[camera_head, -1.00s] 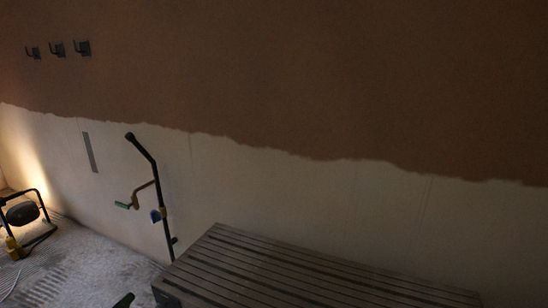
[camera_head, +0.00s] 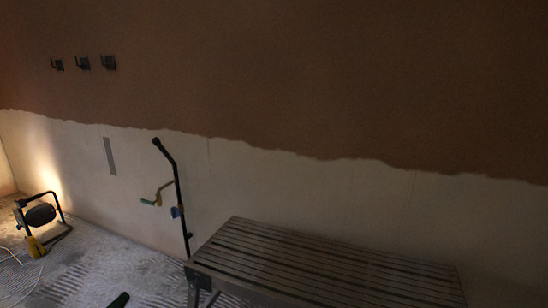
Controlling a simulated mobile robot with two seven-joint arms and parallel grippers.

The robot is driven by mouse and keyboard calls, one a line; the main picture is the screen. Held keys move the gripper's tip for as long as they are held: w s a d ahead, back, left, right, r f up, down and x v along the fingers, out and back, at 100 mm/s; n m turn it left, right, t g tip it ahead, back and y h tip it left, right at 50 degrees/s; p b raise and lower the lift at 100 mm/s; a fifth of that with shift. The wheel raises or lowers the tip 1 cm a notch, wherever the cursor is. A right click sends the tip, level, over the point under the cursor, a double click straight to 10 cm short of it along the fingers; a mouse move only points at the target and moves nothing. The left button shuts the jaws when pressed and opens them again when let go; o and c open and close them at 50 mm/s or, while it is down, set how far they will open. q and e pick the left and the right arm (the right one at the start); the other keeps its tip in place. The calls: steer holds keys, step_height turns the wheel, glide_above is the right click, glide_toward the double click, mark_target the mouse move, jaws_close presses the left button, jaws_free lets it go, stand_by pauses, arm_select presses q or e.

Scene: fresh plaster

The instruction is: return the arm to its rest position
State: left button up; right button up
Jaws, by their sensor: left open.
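The rest of the left arm is below the picture. My right gripper and arm are not in view.
A slatted work platform (camera_head: 330,264) stands at the wall, right of the tip. A dark pole tool (camera_head: 176,190) leans on the wall (camera_head: 300,185). A lit floor lamp (camera_head: 40,214) with a cable stands left. Hooks (camera_head: 82,63) hang above. Floor between looks clear.

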arm_select(q)
steer(key=s+d+f+n+g+y+p, duration=0.15)
steer(key=s+d+n+p, duration=0.25)
steer(key=s+n+p, duration=0.7)
steer(key=s+d+n+g+y+p, duration=0.3)
steer(key=s+d+n+p, duration=0.3)
steer(key=s, duration=0.8)
steer(key=s+d+r+n+g+p, duration=0.2)
steer(key=s+d+r+n+p, duration=0.1)
steer(key=s+r+n+p, duration=0.2)
steer(key=s+d+r+n+g+p, duration=0.2)
steer(key=s+d+r+n+p, duration=0.2)
steer(key=s+p, duration=0.5)
steer(key=s+n, duration=0.1)
steer(key=s, duration=0.4)
steer(key=shift+s+r+g, duration=0.25)
steer(key=shift+r+g, duration=0.1)
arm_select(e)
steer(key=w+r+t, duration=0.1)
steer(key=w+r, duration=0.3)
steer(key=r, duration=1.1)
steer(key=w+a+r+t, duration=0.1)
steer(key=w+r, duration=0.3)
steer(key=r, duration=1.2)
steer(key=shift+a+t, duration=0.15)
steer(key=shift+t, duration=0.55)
arm_select(q)
steer(key=shift+d, duration=0.1)
steer(key=shift+c, duration=0.2)
